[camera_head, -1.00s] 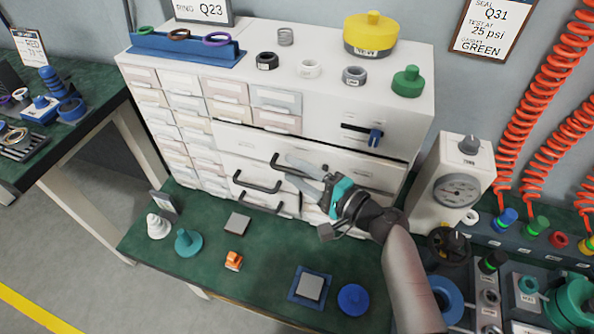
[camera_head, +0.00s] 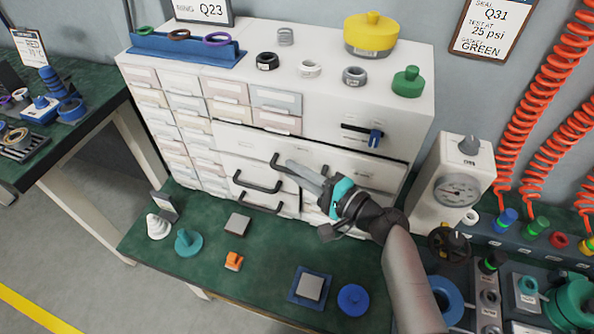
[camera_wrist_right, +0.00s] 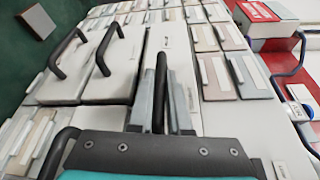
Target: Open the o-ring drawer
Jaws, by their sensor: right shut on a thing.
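A white cabinet (camera_head: 352,110) has wide lower drawers with black bar handles. My right gripper (camera_head: 291,165) is at the uppermost of the left-hand bar handles (camera_head: 276,161), its fingers together around the bar. In the right wrist view the fingers (camera_wrist_right: 163,105) lie on both sides of this black handle (camera_wrist_right: 161,70). The drawer front (camera_head: 244,144) behind it looks flush with the cabinet. I cannot read its label, so I cannot tell whether it is the o-ring drawer. My left gripper is out of view.
Two more bar handles (camera_head: 256,183) sit just below. Small label-fronted drawers (camera_head: 185,102) fill the cabinet's left side. A blue latch (camera_head: 375,138) is at upper right. On the green bench are an orange part (camera_head: 233,261), a blue disc (camera_head: 353,299) and a gauge box (camera_head: 462,185) at right.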

